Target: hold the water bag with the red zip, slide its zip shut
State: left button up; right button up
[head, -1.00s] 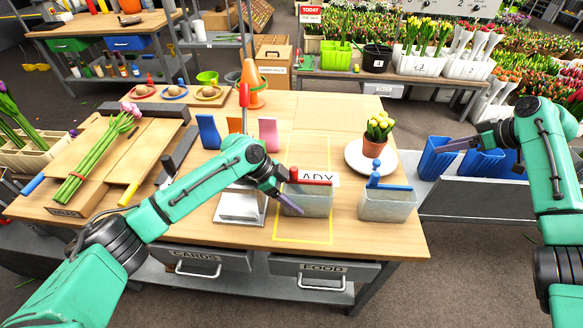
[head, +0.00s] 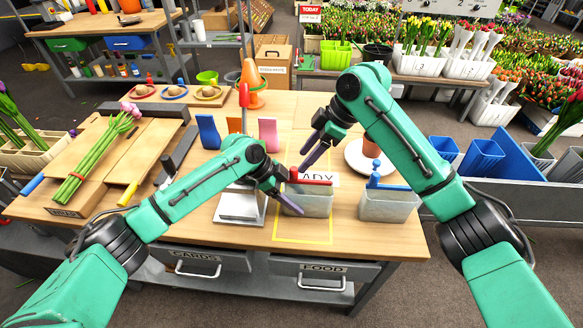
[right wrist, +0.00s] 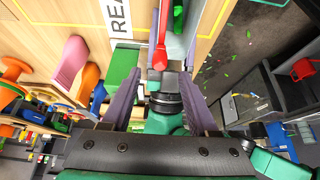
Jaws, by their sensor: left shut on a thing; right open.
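The clear grey water bag (head: 312,203) stands upright inside the yellow outline on the table. Its red zip (head: 314,182) runs along the top, with the red slider (head: 293,173) at the left end. My left gripper (head: 290,205) is shut on the bag's left side. My right gripper (head: 311,158) is open and empty, tilted downward above the slider end. In the right wrist view, the red zip (right wrist: 161,22) lies ahead between the open fingers (right wrist: 160,88), and the slider end appears apart from them. The left gripper partly hides the bag's left edge.
A similar bag with a blue zip (head: 388,206) stands to the right. A silver scale (head: 238,208) is left of the red-zip bag. A READY sign (head: 325,178) lies behind it. A white plate (head: 357,157) with a pot is partly hidden by my right arm.

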aim_at(296, 168)
jog(key=x, duration=0.6)
jog(key=shift+a+f, duration=0.2)
jog(key=shift+f, duration=0.15)
jog(key=shift+d, duration=0.1)
grip_shut()
